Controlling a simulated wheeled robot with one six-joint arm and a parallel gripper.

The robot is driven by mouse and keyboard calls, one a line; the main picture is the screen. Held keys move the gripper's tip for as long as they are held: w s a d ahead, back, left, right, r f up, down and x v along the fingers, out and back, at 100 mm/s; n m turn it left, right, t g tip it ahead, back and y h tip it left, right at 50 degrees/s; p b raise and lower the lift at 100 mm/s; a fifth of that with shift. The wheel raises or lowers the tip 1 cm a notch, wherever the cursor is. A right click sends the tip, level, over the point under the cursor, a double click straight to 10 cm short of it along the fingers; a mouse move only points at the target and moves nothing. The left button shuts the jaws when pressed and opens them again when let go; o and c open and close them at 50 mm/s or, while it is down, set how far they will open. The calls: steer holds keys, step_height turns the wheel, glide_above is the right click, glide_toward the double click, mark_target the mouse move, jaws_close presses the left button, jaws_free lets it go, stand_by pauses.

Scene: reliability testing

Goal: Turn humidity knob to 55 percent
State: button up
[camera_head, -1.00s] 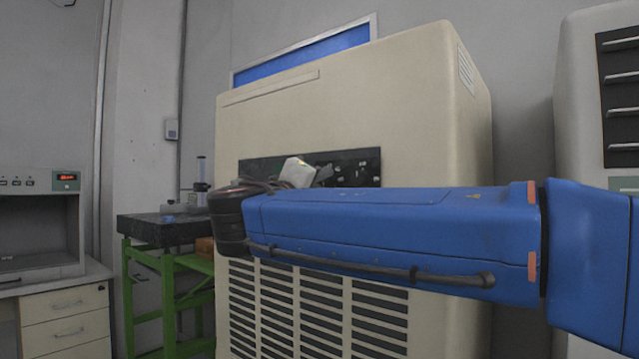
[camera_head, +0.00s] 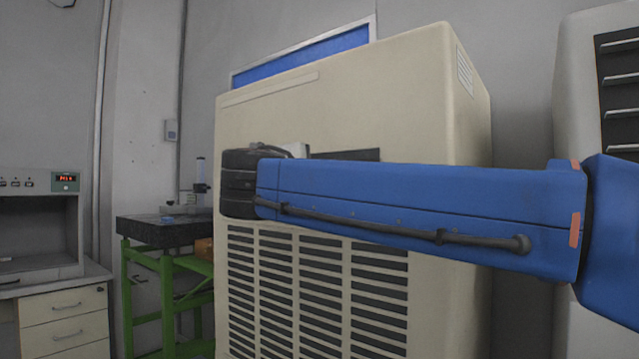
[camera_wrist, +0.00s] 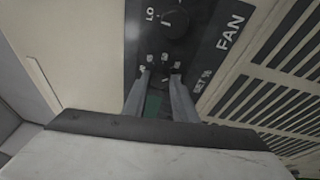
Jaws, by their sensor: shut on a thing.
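The cream cabinet (camera_head: 400,90) carries a dark control panel (camera_head: 345,155), mostly hidden behind my blue arm in the head view. In the wrist view the panel (camera_wrist: 215,20) shows a round black fan knob (camera_wrist: 174,22) with "LO" and "FAN" markings. Below it is a dial with small numbers and "SET %" lettering. My gripper (camera_wrist: 161,80) has its two fingers at this dial, shut on its knob (camera_wrist: 162,72). The knob is mostly hidden between the fingers, and its pointer setting cannot be read. In the head view the fingers are hidden.
Slatted vents (camera_head: 320,290) lie below the panel. A green-framed stand with a black top (camera_head: 150,232) is to the left, beside a drawer bench (camera_head: 65,305). A second cabinet (camera_head: 580,110) stands at the right edge.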

steer(key=shift+n, duration=0.6)
steer(key=o, duration=1)
steer(key=shift+o, duration=0.2)
steer(key=v, duration=1.7)
steer(key=shift+s+r, duration=0.15)
steer(key=shift+r, duration=0.1)
steer(key=shift+a, duration=0.1)
